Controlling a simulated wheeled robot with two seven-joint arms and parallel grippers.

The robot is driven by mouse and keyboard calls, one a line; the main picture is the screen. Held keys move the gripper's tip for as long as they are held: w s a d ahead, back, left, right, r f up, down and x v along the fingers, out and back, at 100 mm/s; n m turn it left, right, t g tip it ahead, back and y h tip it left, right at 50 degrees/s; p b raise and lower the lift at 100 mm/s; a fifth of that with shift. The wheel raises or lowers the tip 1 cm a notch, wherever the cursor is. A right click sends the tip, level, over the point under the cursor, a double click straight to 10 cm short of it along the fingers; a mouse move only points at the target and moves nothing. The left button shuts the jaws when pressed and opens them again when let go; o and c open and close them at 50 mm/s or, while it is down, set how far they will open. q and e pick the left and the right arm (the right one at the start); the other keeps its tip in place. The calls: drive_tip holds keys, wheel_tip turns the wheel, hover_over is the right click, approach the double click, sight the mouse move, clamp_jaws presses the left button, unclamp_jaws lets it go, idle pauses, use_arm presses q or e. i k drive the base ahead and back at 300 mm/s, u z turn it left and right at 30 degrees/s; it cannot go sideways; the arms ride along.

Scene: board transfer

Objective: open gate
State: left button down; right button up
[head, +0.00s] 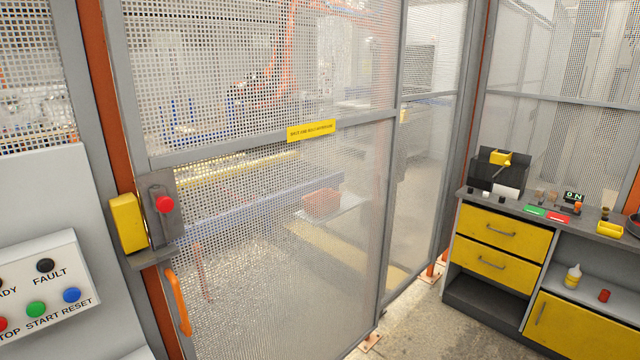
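The gate (270,139) is a grey-framed mesh panel that fills the middle of the head view. It looks closed against the orange post (157,310) on its left. An orange handle (178,302) is on its lower left side. Above the handle is a grey latch plate with a red knob (164,204), beside a yellow box (128,223) on the post. A yellow label (311,131) is on the gate's middle bar. Neither of my grippers shows in this view.
A control panel (40,290) with several coloured buttons stands at the lower left. A workbench (500,203) with yellow drawers and small items stands at the right. Concrete floor (415,325) is clear between gate and bench. Behind the mesh are a conveyor and an orange robot arm.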

sight(143, 165)
drive_tip(key=k, duration=0.6)
drive_tip(key=u, duration=0.55)
drive_tip(key=i, duration=0.95)
drive_tip(key=z, duration=0.2)
